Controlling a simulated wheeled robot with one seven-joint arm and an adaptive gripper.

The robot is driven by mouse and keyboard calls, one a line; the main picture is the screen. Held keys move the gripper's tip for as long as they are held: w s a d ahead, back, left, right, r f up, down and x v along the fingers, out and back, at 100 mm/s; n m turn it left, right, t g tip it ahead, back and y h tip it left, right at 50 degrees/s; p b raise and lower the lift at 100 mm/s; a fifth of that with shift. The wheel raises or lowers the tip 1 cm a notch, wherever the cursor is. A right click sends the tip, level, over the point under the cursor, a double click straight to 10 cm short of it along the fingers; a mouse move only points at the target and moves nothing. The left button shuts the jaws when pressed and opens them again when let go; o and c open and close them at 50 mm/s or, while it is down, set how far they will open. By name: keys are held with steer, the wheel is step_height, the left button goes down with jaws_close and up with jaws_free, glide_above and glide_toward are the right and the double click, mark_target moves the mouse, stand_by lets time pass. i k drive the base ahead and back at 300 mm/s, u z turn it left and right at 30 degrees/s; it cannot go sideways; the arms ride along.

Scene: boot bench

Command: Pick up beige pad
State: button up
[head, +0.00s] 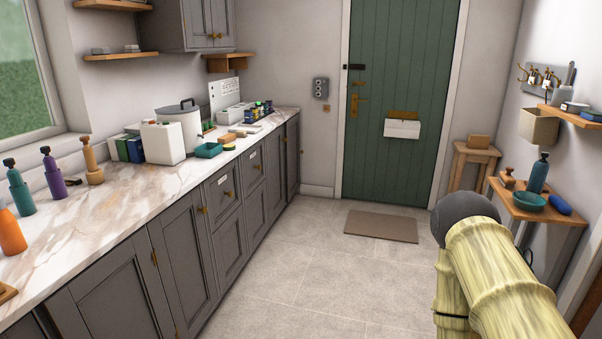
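I cannot single out the beige pad for sure. A small tan block (228,138) lies on the marble counter beside a teal dish (208,150). Another tan block (479,141) lies on a wooden stool (476,153) right of the green door. Both are too small to tell whether they are pads. My arm shows at the lower right as pale yellow links with a dark grey rounded joint, but my gripper is not in view.
The marble counter (120,205) runs along the left, with several bottles, a white box (163,143) and a pot (181,122). A small wooden table (532,208) stands at right. The tiled floor is clear up to a doormat (381,226).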

mark_target(240, 133)
steer(key=u, duration=0.25)
steer(key=i, duration=1.7)
steer(key=u, duration=0.3)
steer(key=i, duration=0.85)
steer(key=u, duration=0.05)
